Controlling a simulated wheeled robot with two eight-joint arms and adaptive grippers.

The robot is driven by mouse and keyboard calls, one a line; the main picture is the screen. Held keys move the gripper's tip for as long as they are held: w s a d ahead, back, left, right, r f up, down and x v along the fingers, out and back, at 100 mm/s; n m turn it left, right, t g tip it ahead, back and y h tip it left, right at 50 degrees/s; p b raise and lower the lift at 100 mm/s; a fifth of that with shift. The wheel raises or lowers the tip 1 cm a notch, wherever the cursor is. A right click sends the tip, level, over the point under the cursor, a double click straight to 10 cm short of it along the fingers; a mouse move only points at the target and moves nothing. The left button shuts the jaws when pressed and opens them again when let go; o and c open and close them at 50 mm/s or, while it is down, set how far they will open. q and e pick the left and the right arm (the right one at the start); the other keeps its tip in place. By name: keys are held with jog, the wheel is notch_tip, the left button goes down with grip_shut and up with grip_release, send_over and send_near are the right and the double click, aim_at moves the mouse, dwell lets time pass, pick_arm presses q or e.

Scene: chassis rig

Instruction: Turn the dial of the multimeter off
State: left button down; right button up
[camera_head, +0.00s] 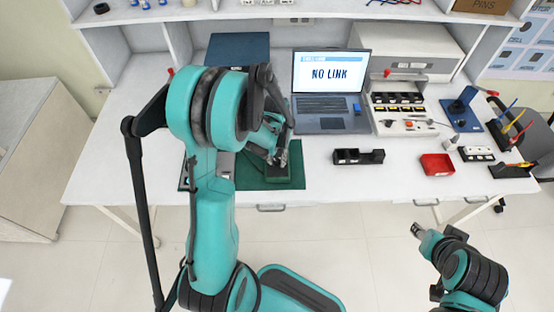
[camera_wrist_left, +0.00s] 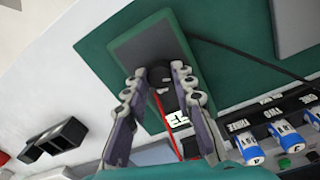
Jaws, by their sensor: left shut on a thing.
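The multimeter (camera_wrist_left: 150,45) is a dark, flat box lying on a green mat (camera_wrist_left: 100,50). Its black round dial (camera_wrist_left: 159,74) sits between my left fingertips (camera_wrist_left: 160,71) in the left wrist view, and they are shut on it. A lit display (camera_wrist_left: 180,119) shows partly between the fingers. A red lead runs over its face. In the head view the multimeter (camera_head: 284,174) is partly hidden by my left gripper (camera_head: 280,158). My right gripper (camera_head: 418,230) is off the table's front edge at the right, too small to judge.
A laptop (camera_head: 330,105) reading "NO LINK" stands behind the mat. Blue-and-white cells (camera_wrist_left: 287,137) sit in a labelled rack near my left gripper. The white table between mat and holder is clear.

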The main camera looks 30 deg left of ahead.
aim_at(276, 160)
pick_arm(q)
jog(key=shift+n, duration=0.4)
jog(key=c, duration=1.3)
grip_release()
jog(key=shift+o, duration=0.2)
notch_tip(276, 160, up, 12)
jog(key=shift+a, duration=0.15)
